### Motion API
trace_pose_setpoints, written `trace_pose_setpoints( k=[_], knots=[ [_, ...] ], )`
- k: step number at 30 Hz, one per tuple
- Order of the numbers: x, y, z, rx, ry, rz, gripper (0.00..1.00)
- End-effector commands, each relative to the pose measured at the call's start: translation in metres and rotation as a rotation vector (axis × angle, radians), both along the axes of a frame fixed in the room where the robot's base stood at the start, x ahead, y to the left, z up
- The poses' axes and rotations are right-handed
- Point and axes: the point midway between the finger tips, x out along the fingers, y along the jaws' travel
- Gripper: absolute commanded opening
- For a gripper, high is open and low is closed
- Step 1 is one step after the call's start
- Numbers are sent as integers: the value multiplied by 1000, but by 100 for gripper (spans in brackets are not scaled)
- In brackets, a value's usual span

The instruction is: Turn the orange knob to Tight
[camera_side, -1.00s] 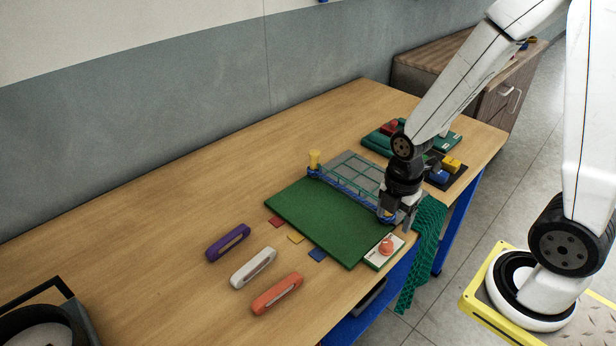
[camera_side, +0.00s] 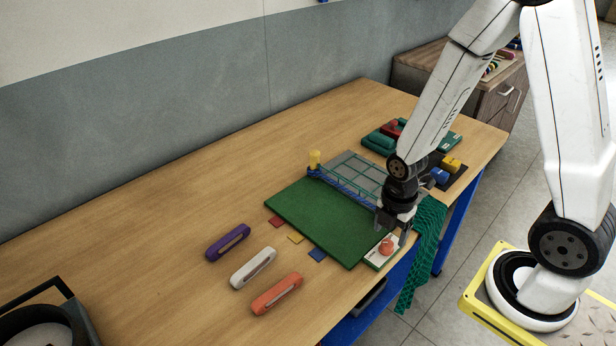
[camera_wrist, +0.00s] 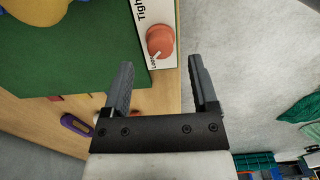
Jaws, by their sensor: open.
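The orange knob (camera_side: 387,245) sits on a small white plate (camera_side: 374,256) at the near right corner of the green board. In the wrist view the knob (camera_wrist: 161,41) lies ahead of my fingertips, and its pale pointer line points toward the word "Loose". The word "Tight" (camera_wrist: 140,10) is printed farther along the plate. My gripper (camera_side: 391,232) is just above and behind the knob in the side view. In the wrist view my gripper (camera_wrist: 160,72) is open, its two fingers apart with nothing between them. It does not appear to touch the knob.
The green board (camera_side: 325,220) carries a blue-edged net frame and a yellow post (camera_side: 314,160). A green net (camera_side: 425,245) hangs over the table edge. Purple (camera_side: 228,242), white (camera_side: 253,268) and orange (camera_side: 277,293) handle-like pieces lie at left. The table's left middle is clear.

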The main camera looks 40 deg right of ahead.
Motion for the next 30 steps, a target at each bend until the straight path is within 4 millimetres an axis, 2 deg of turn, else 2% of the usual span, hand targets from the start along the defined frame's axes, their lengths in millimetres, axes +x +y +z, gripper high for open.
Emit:
trace_pose_setpoints(
  k=[12,26,29,30],
  knots=[
    [0,0,-29,0,1,0,76],
    [0,0,-34,0,-1,0,76],
    [0,0,-34,0,-1,0,47],
    [0,0,-34,0,-1,0,34]
  ],
)
